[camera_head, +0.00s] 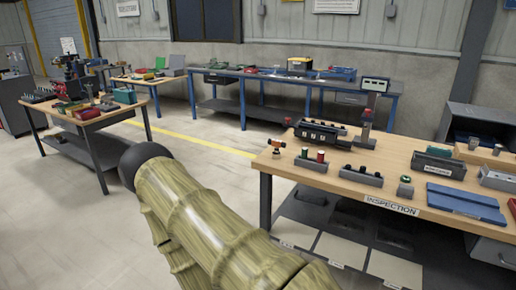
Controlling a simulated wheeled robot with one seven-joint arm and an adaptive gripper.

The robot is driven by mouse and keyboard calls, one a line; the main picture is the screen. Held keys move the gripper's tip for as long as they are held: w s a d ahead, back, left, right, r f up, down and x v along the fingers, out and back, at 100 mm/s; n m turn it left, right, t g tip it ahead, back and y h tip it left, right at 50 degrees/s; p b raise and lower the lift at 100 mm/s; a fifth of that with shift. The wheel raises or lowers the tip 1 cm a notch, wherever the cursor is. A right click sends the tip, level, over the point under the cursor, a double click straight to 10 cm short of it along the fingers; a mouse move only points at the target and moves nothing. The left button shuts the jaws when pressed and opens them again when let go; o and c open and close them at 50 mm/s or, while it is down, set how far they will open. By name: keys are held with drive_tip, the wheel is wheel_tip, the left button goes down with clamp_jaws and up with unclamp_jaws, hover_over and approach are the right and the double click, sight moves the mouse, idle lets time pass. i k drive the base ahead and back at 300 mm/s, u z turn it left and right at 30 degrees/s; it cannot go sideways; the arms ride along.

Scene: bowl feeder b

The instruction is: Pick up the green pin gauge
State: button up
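A small upright green piece (304,153), likely the green pin gauge, stands beside a red piece (321,156) in a low grey block on the wooden-topped bench (300,184) labelled INSPECTION. Another small green-topped piece (405,180) sits on a grey block farther right on this bench; its exact kind is too small to tell. My gripper is not in view. A large wood-textured shape with a black round end, probably my arm, fills the lower middle, apart from the green pieces in the picture.
An orange-and-black tool (277,146) stands left of the green piece. A grey block (360,176) and a blue case (466,203) lie right. Bare wood shows along the front edge.

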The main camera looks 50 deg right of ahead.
sight(304, 150)
drive_tip(key=z, duration=0.1)
drive_tip(key=i, duration=0.9)
drive_tip(key=z, duration=1.25)
drive_tip(key=i, duration=0.6)
drive_tip(key=z, duration=0.7)
